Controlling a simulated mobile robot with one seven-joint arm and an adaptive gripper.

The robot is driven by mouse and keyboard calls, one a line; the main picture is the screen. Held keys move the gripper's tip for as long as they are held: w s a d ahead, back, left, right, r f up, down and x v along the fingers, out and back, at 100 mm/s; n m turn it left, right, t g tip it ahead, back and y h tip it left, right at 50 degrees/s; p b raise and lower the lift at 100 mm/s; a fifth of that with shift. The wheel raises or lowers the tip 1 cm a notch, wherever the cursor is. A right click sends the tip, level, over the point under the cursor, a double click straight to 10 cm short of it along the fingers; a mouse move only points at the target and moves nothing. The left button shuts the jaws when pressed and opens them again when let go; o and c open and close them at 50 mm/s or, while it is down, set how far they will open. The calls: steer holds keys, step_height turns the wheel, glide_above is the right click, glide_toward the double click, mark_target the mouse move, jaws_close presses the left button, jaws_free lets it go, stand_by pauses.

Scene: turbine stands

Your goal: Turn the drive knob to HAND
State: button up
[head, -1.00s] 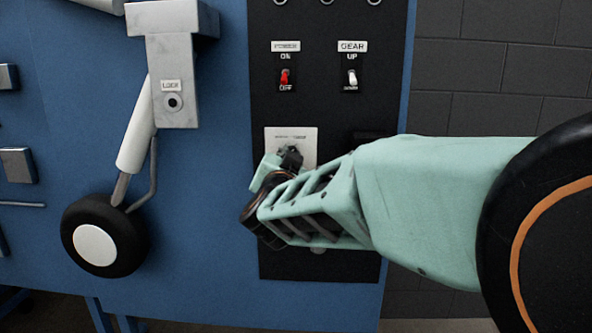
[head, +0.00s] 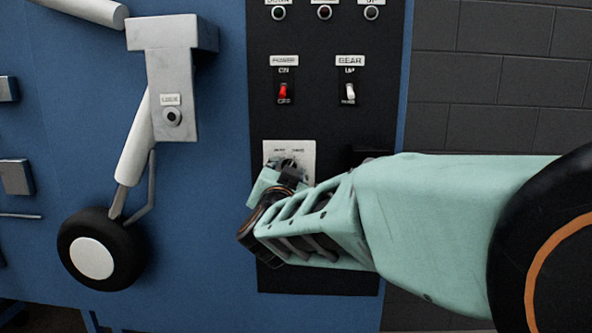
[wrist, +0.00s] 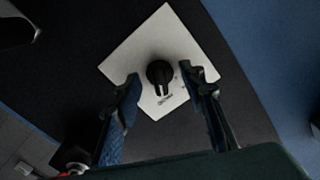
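The drive knob (wrist: 160,73) is a black round knob with a pointer bar, on a white square plate (wrist: 182,43) that also shows in the head view (head: 304,151). In the wrist view my gripper (wrist: 160,80) is open, one finger on each side of the knob, with gaps between the fingers and it. The small lettering on the plate is too blurred to read surely. In the head view my gripper (head: 284,177) is in front of the plate and hides most of the knob and the plate's lower part.
Above the plate on the black panel (head: 320,115) are a red toggle switch (head: 283,92) and a white GEAR switch (head: 350,91). A landing gear leg with a wheel (head: 98,255) stands out at the left on the blue board.

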steer(key=shift+s+r, duration=0.15)
steer(key=shift+s, duration=2.05)
steer(key=shift+w, duration=0.1)
steer(key=w+n+p, duration=0.5)
steer(key=shift+n, duration=0.4)
